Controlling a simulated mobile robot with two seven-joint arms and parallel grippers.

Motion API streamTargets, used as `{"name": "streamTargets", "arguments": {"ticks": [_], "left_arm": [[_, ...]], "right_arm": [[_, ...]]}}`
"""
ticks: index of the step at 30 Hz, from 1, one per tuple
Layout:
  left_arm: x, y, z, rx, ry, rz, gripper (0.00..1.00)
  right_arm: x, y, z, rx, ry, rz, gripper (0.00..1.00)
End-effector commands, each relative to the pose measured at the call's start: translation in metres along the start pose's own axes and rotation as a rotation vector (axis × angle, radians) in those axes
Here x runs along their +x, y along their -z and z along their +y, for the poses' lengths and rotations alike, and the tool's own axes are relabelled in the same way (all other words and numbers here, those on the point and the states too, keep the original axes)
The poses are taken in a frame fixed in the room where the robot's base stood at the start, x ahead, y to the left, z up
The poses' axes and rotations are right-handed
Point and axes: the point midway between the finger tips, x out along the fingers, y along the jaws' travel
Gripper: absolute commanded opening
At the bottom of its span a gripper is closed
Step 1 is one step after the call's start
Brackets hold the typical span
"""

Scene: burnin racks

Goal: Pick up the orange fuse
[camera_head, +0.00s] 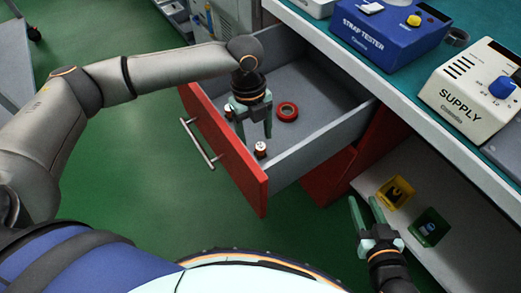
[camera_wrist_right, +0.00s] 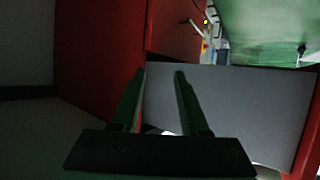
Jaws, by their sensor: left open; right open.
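A small brown-orange cylinder with a white top (camera_head: 261,150) stands in the open drawer, near its front corner; it may be the orange fuse, but I cannot tell for sure. A similar small piece (camera_head: 228,112) stands by the drawer's left side, partly hidden by my left gripper. My left gripper (camera_head: 254,136) points down into the drawer, open and empty, just above and behind the first cylinder. My right gripper (camera_head: 363,200) is open and empty, in front of the low shelf; its fingers also show in the right wrist view (camera_wrist_right: 160,75).
The red-fronted drawer (camera_head: 228,150) is pulled out below the bench. A red ring (camera_head: 287,111) lies in it. A yellow bin (camera_head: 395,193) and a green bin (camera_head: 429,228) stand on the low shelf. A blue strap tester (camera_head: 385,35) and a supply box (camera_head: 470,95) sit on the bench.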

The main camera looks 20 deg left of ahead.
Motion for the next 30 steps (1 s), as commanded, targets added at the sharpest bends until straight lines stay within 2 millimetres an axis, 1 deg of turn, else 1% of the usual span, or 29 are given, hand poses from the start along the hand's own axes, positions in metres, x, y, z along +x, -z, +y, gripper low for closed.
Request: {"name": "streamTargets", "arguments": {"ticks": [2,5,13,15,18,21,27,28,30], "left_arm": [[0.004,0.001,-0.001,0.000,-0.001,0.000,0.69],[0.012,0.002,-0.003,0.001,0.000,0.001,0.69],[0.038,0.004,-0.007,0.000,-0.002,0.001,0.69],[0.044,0.004,-0.007,0.000,-0.001,0.001,0.69],[0.049,0.004,-0.007,0.001,0.000,0.000,0.69],[0.051,0.004,-0.007,0.001,0.000,0.000,0.69],[0.051,0.004,-0.007,0.001,0.000,0.000,0.69],[0.051,0.004,-0.007,0.001,0.000,0.000,0.68],[0.051,0.004,-0.007,0.001,0.000,0.000,0.60]], "right_arm": [[0.001,0.006,0.001,-0.007,-0.002,0.025,0.45],[0.001,0.023,0.004,-0.027,-0.008,0.092,0.45],[-0.007,0.080,0.008,-0.091,-0.020,0.314,0.45],[-0.010,0.091,0.009,-0.103,-0.022,0.359,0.45],[-0.014,0.102,0.009,-0.117,-0.024,0.402,0.45],[-0.016,0.107,0.009,-0.123,-0.024,0.421,0.45],[-0.016,0.108,0.009,-0.123,-0.024,0.424,0.45],[-0.016,0.108,0.009,-0.123,-0.024,0.424,0.45],[-0.016,0.108,0.009,-0.123,-0.024,0.423,0.45]]}}
